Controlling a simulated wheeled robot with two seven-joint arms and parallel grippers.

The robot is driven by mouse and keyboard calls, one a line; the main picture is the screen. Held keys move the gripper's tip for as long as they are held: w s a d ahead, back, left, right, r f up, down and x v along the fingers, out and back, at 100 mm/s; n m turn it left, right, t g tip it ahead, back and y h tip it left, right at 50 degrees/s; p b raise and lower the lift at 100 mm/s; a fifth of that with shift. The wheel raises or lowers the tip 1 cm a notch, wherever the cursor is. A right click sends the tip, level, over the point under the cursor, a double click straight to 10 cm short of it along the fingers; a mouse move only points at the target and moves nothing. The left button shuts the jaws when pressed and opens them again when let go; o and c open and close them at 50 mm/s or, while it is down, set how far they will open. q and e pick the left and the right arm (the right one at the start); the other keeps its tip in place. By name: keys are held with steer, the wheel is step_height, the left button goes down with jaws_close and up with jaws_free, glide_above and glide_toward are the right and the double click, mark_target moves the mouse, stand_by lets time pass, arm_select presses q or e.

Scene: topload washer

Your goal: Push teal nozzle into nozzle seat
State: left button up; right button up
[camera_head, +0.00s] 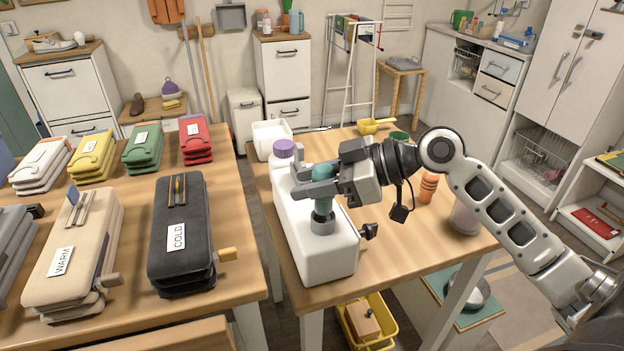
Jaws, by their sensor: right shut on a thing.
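The teal nozzle (323,204) stands upright over a grey ring-shaped nozzle seat (322,224) on top of a white box-like body (333,263). Its lower end meets the seat; how deep it sits cannot be told. My right gripper (318,182) comes in from the right and is shut on the nozzle, with its fingers around the upper part. Part of the nozzle is hidden by the fingers. My left gripper is not in view.
A purple-capped white bottle (284,152) stands behind the white body. An orange ribbed item (428,187) and a pale container (465,217) stand on the right of the table (398,254).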

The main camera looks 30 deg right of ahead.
mark_target(312, 215)
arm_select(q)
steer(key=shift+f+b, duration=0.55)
arm_select(e)
steer(key=shift+f, duration=0.75)
arm_select(q)
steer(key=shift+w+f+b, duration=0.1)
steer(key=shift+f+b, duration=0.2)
steer(key=shift+b, duration=0.35)
arm_select(e)
steer(key=shift+f, duration=0.8)
steer(key=shift+f, duration=0.3)
steer(key=o, duration=1.1)
steer(key=shift+c, duration=0.2)
arm_select(q)
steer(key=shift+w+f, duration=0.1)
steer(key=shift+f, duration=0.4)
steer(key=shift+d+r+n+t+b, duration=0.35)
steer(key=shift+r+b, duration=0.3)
steer(key=shift+b, duration=0.35)
arm_select(e)
steer(key=v, duration=1.6)
